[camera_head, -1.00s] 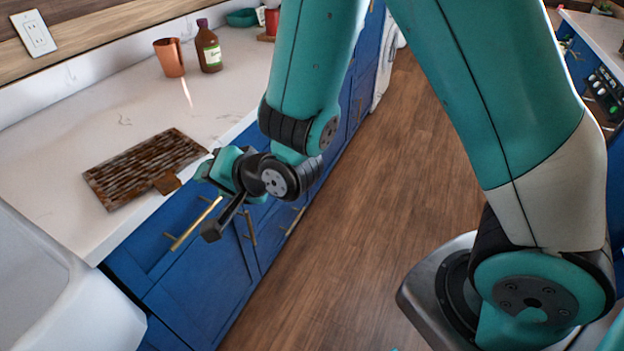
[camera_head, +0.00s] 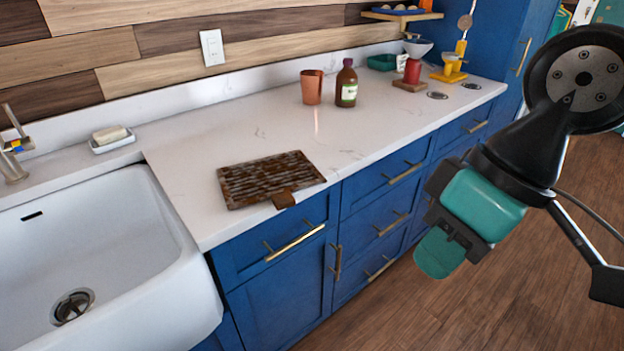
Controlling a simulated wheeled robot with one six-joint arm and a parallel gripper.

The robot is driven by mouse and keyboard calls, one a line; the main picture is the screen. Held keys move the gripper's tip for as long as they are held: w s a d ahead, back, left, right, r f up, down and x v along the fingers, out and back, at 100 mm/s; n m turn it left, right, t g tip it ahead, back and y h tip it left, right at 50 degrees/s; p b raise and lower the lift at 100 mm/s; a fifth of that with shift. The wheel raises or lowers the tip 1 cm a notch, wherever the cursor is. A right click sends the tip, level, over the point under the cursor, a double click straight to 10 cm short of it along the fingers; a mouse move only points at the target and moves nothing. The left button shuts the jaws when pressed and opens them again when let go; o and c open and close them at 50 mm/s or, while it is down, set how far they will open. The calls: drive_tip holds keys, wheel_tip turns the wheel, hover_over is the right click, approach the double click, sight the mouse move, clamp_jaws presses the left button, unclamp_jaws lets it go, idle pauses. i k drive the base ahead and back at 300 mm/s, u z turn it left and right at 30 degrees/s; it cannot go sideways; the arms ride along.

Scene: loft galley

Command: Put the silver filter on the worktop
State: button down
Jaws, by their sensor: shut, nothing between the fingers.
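The worktop (camera_head: 330,150) is pale stone over blue cabinets. A brown, rusty-looking slatted filter panel (camera_head: 262,181) lies flat on it near the front edge, its small tab towards the edge. I see no filter that is clearly silver. My gripper (camera_head: 440,252) is at the right, over the floor in the picture and apart from the worktop. It is shut and holds nothing.
A white sink (camera_head: 125,225) is at the left, with soap on a dish (camera_head: 113,142) behind it. A copper cup (camera_head: 311,88) and a brown bottle (camera_head: 346,84) stand towards the back. Bare worktop surrounds the panel.

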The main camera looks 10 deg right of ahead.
sight(247, 162)
drive_tip(key=u, duration=0.55)
drive_tip(key=i, duration=1)
drive_tip(key=z, duration=0.55)
